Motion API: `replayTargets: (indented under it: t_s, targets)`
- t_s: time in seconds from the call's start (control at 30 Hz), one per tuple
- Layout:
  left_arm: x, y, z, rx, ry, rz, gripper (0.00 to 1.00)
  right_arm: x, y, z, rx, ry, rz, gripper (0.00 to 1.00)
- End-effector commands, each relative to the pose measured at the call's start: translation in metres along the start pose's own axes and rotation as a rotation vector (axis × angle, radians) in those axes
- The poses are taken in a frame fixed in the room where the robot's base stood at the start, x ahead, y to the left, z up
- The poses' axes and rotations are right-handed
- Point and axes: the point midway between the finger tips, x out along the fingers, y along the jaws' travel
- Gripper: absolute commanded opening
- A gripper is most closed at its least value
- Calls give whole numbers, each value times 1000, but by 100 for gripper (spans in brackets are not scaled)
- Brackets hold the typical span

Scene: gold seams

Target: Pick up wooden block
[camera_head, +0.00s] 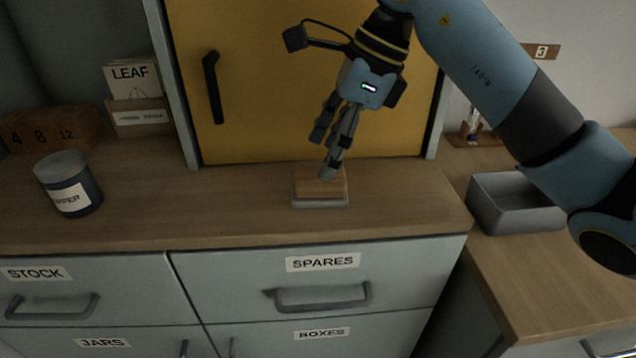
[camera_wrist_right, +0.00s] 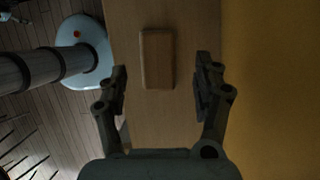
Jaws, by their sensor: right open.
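The wooden block (camera_head: 322,182) lies on a thin grey base on the wooden counter, in front of the yellow door. In the right wrist view the block (camera_wrist_right: 157,58) shows as a brown rectangle, ahead of and between the fingers. My right gripper (camera_head: 329,160) is open and empty, pointing down close above the block in the head view. A fingertip overlaps the block's far edge there, and I cannot tell whether it touches. In the right wrist view both fingers of the gripper (camera_wrist_right: 160,88) stand apart, with the block clear of them. My left gripper is not in view.
A dark jar (camera_head: 69,184) stands at the left of the counter (camera_head: 220,205). A grey open bin (camera_head: 512,210) sits on the right counter under my right arm. The yellow door (camera_head: 262,75) with a black handle rises behind the block. Drawers lie below the front edge.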

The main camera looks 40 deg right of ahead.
Motion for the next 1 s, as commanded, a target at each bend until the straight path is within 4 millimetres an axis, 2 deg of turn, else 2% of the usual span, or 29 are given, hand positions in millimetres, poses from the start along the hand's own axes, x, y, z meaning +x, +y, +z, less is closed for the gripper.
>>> replayTargets:
  t_s: [0.2,0.27,0.37,0.57,0.73,1.0]
  targets:
    - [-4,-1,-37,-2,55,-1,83,34,2,-4,3,-2,5,67]
    - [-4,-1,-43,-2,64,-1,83,41,2,-4,1,-2,4,67]
    - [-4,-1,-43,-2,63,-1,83,46,2,-4,1,0,2,67]
    - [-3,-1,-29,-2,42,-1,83,46,1,-4,0,0,1,67]
    - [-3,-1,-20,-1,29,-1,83,46,1,-4,0,0,1,45]
    - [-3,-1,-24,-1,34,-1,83,46,1,-4,0,-1,1,12]
